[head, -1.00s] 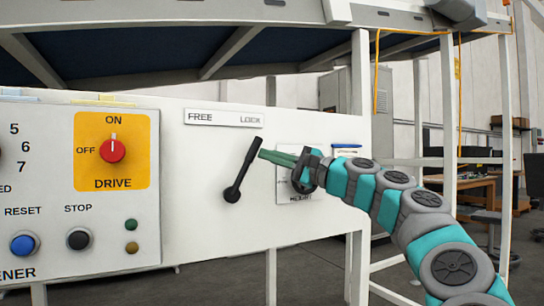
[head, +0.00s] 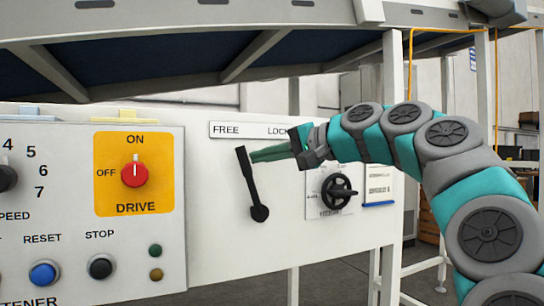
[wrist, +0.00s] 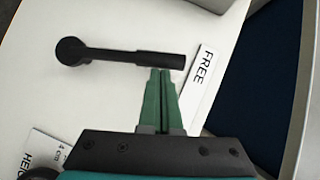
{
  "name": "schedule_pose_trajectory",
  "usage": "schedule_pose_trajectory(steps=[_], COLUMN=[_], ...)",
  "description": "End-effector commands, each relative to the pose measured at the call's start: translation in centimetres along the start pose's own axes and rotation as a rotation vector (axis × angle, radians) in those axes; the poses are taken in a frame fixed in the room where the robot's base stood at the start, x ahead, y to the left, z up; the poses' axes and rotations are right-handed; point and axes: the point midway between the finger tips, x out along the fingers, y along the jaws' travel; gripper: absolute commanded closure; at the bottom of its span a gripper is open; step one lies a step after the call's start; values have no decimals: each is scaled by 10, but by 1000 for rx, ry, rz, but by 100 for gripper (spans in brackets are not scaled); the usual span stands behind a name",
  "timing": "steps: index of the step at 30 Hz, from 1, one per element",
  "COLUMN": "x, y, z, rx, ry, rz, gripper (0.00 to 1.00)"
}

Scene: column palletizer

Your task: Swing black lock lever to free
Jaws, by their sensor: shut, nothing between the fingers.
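The black lock lever (head: 248,182) is on the white panel, its pivot low and its handle pointing up and tilted left, under the FREE end of the label strip (head: 228,130). The LOCK end of the strip is partly covered by my gripper. My gripper (head: 254,156) has its green fingers shut and empty, with the tips at the right side of the handle's upper part. In the wrist view the fingertips (wrist: 160,72) are right at the grip of the lever (wrist: 130,55); whether they touch is hard to tell.
A control box with a red DRIVE knob (head: 134,174), a blue button (head: 44,273) and a black STOP button (head: 101,267) stands left of the lever. A black handwheel (head: 339,192) is on the panel below my gripper. A frame beam runs overhead.

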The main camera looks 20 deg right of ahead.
Motion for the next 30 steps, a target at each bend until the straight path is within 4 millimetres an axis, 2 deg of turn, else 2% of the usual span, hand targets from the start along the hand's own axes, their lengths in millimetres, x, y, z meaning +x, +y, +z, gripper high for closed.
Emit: schedule_pose_trajectory(steps=[12, 30], x=[12, 16], y=[-5, -5], z=[22, 27], rx=[-174, -204], ry=[2, -3], rz=[116, 138], gripper=[100, 100])
